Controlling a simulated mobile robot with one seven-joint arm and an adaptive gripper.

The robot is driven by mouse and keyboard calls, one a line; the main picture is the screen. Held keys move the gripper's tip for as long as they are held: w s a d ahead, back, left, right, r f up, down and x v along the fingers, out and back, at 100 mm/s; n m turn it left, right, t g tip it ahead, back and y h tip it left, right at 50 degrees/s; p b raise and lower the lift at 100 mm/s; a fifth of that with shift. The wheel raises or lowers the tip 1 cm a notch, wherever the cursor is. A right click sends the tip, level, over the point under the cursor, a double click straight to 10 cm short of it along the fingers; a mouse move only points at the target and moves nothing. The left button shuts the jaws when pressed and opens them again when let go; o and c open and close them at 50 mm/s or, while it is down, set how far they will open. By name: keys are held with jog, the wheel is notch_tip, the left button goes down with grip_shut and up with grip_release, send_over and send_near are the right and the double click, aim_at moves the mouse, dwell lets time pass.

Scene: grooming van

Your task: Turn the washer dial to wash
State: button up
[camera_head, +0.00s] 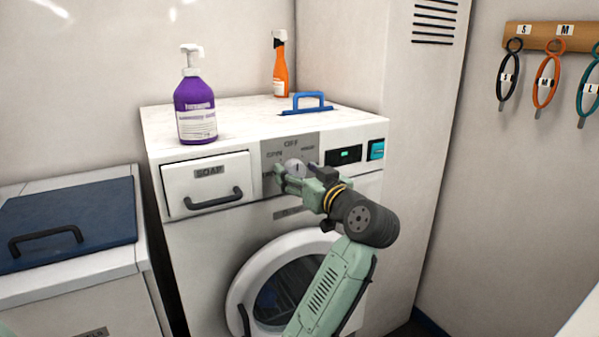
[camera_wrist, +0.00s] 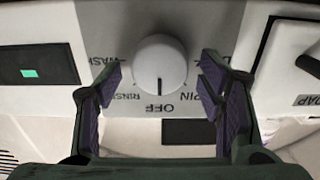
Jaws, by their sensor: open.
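The washer (camera_head: 205,255) is a white front loader with a grey dial panel (camera_head: 270,155). Its round white dial (camera_wrist: 160,62) has a dark pointer line aimed at the OFF label (camera_wrist: 160,107). The wrist view is upside down, with WASH (camera_wrist: 121,58) at left, RINSE at lower left and SPIN at lower right. The dial also shows in the head view (camera_head: 294,167), partly hidden by my gripper. My gripper (camera_wrist: 162,75) is open, with one finger on each side of the dial and visible gaps between them.
The soap drawer (camera_head: 208,182) is left of the panel; a display (camera_head: 344,155) and a teal button (camera_head: 376,149) are right of it. A purple pump bottle (camera_head: 195,108), an orange spray bottle (camera_head: 280,70) and a blue-handled tool (camera_head: 307,104) stand on top.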

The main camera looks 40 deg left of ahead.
jog(key=c, duration=1.1)
